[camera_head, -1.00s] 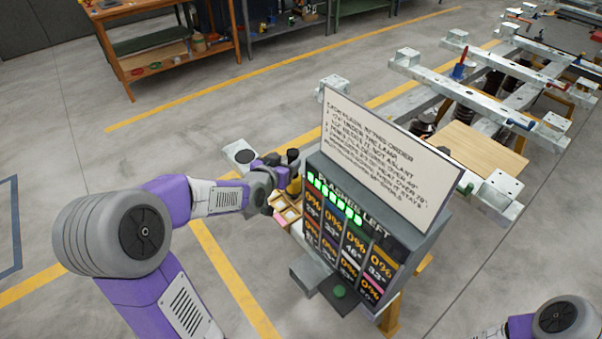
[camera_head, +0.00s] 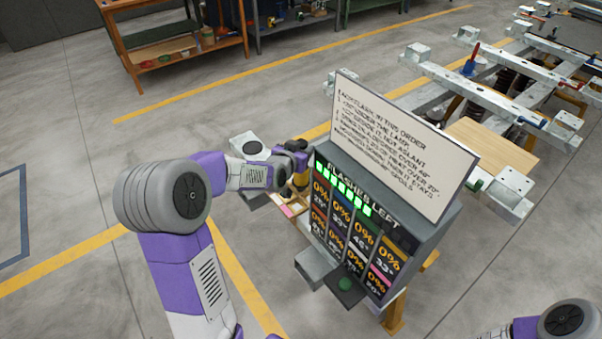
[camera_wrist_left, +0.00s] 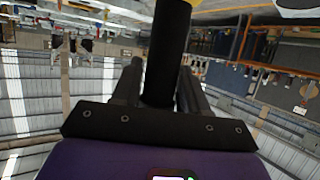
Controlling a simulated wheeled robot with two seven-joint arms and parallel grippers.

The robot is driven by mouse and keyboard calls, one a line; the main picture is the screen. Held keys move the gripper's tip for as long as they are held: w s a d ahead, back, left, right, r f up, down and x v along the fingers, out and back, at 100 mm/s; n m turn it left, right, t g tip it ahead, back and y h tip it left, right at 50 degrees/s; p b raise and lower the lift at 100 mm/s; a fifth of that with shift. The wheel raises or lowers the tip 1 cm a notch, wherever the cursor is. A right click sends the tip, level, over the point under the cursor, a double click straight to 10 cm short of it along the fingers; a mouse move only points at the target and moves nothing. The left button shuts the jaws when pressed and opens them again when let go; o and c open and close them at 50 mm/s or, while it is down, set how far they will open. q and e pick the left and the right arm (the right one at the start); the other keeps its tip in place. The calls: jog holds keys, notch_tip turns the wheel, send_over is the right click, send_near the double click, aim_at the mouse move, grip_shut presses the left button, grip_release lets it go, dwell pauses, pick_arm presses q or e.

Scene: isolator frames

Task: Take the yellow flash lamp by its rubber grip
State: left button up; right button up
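The yellow flash lamp (camera_head: 300,182) stands at the left side of the display box, and my left gripper (camera_head: 294,157) is at its upper part. In the left wrist view a black cylinder, which looks like the rubber grip (camera_wrist_left: 166,50), runs between the two dark fingers (camera_wrist_left: 158,85). A bit of yellow shows at the top edge there. The fingers lie close on both sides of the grip. I cannot tell whether they press on it. My right gripper is out of view; only part of that arm shows at bottom right.
The display box (camera_head: 395,258) with a written panel (camera_head: 400,140) stands right beside my left gripper. A small tray with light compartments (camera_head: 292,208) lies below the lamp. Metal frames (camera_head: 490,80) stand at the back right. The floor on the left is clear.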

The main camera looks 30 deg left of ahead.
pick_arm(q)
grip_shut()
jog(key=shift+w+r, duration=0.1)
jog(key=shift+r, duration=0.15)
